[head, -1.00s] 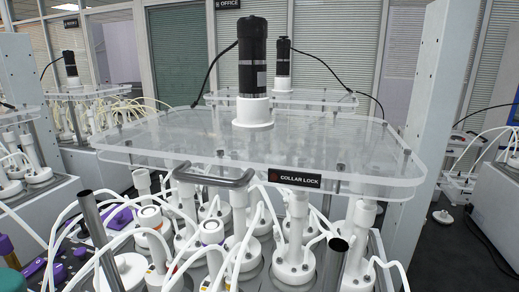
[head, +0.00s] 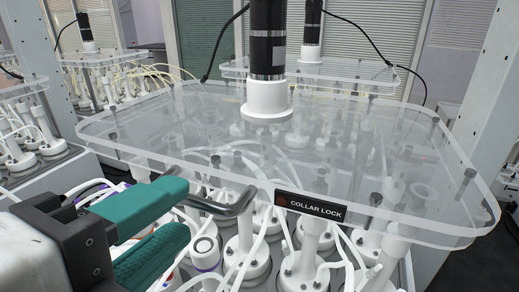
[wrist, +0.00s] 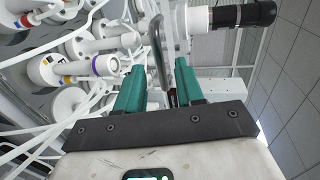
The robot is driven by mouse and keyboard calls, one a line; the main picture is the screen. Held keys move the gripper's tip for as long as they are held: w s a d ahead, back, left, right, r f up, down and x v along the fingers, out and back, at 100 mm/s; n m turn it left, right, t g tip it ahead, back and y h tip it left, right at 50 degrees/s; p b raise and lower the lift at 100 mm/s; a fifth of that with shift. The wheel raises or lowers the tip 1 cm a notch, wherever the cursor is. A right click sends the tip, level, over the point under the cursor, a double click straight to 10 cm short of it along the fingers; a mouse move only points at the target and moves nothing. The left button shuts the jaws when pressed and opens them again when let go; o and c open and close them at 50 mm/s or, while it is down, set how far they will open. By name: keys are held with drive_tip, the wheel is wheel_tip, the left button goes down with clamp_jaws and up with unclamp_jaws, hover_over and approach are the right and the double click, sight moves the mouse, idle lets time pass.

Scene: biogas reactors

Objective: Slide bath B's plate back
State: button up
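A clear plate (head: 330,130) with rounded corners lies level over the nearest bath and carries a "COLLAR LOCK" label (head: 310,206) on its front edge. No letter naming the bath is readable. A dark bar handle (head: 232,205) juts from the plate's front edge, left of the label. My gripper (head: 186,212) has green fingers and is open at the handle's left end. In the wrist view, the handle (wrist: 158,45) lies in line with the gap between the parted fingers of my gripper (wrist: 160,68). I cannot tell whether a finger touches it.
A black motor on a white collar (head: 267,98) stands on the plate. White bottles and looping tubes (head: 245,262) crowd beneath it. A white post (head: 480,120) rises at the right. Similar baths with plates (head: 310,72) stand behind and at the left.

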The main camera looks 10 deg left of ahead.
drive_tip(key=shift+x, duration=1.35)
clamp_jaws()
